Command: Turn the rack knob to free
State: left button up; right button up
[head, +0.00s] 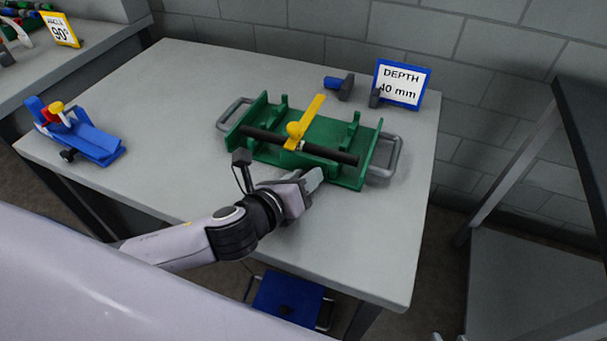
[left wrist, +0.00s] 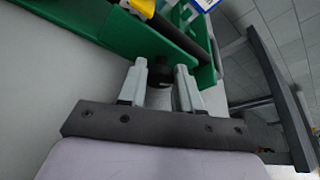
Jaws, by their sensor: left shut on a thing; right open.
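The green rack (head: 349,174) stands on the grey table, with a black bar lying across it and a yellow lever (head: 306,120) standing up at its middle. My left gripper (head: 314,180) is at the rack's near side. In the left wrist view its two fingers (left wrist: 164,88) are shut on a dark round knob (left wrist: 158,76) at the green wall; fingers and gripper hide the knob in the head view. Which way the knob is set cannot be told. My right gripper (head: 449,338) shows only as fingertips at the bottom edge, apart from each other and empty.
A blue-framed sign (head: 402,84) reading "DEPTH 40 mm" stands behind the rack, beside a blue and grey part (head: 339,86). A blue fixture (head: 80,135) with red and yellow parts is at the table's left. The front right of the table is clear. A dark shelf frame stands right.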

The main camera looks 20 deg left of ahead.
pick_arm(q)
jog(key=o, duration=1)
jog(key=shift+o, duration=0.2)
